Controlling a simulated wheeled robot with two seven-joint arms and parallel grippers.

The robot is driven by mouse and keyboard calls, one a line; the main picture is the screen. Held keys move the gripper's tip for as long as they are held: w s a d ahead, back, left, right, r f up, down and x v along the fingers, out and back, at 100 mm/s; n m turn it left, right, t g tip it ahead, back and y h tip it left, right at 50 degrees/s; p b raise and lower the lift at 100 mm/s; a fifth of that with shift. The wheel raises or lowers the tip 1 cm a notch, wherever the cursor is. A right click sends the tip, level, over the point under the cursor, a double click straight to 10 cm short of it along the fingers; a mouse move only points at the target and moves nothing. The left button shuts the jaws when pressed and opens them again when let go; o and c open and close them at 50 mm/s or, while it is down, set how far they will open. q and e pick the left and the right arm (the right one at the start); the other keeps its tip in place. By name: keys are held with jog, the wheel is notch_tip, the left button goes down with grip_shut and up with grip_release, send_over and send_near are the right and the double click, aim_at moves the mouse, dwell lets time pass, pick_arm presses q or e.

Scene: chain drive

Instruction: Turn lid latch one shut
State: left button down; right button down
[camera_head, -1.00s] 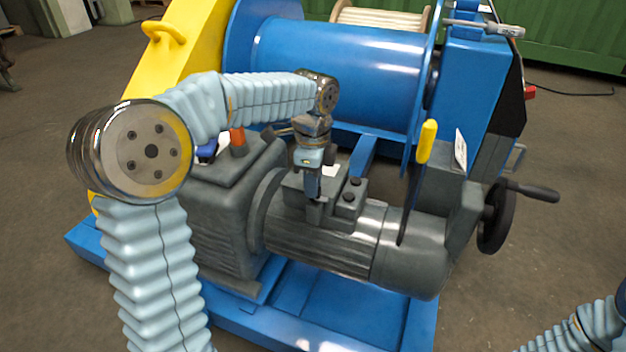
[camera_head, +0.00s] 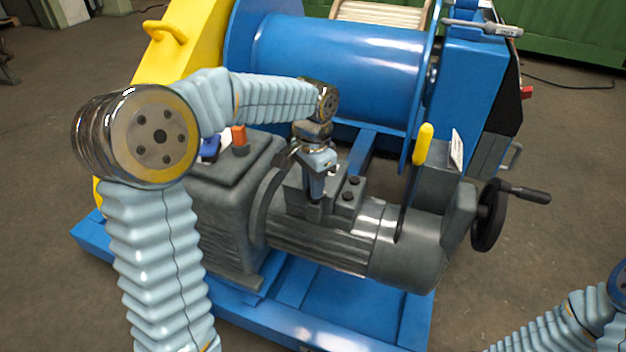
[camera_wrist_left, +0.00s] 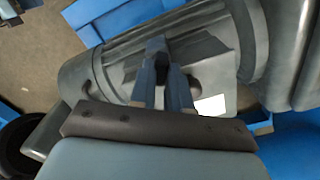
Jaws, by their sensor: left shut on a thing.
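The grey terminal box (camera_head: 330,193) sits on top of the ribbed motor, with small dark latches on its lid. My left gripper (camera_head: 315,203) points down at the box's near left corner. It is shut on a dark lid latch, whose top shows between the fingertips in the left wrist view (camera_wrist_left: 157,46). The fingers hide most of this latch, so its exact angle cannot be told. Two other dark knobs (camera_head: 354,180) stand to the right on the lid, apart from the gripper. My right gripper is out of view; only part of that arm shows at the lower right.
The blue drum (camera_head: 340,75) stands behind the motor. A yellow-handled lever (camera_head: 422,145) and a handwheel (camera_head: 490,215) are to the right. An orange knob (camera_head: 239,138) and a blue part (camera_head: 209,149) are on the left housing. The floor at right is clear.

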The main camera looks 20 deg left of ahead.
pick_arm(q)
jog(key=n+p, duration=0.1)
jog(key=n, duration=0.5)
jog(key=shift+d+n, duration=0.15)
jog(key=shift+n, duration=0.15)
dwell(0.4)
jog(key=c, duration=1.4)
grip_release()
jog(key=shift+o, duration=0.2)
notch_tip(320, 180, up, 14)
jog(key=p, duration=0.1)
jog(key=shift+p, duration=0.35)
jog(key=shift+f, duration=0.1)
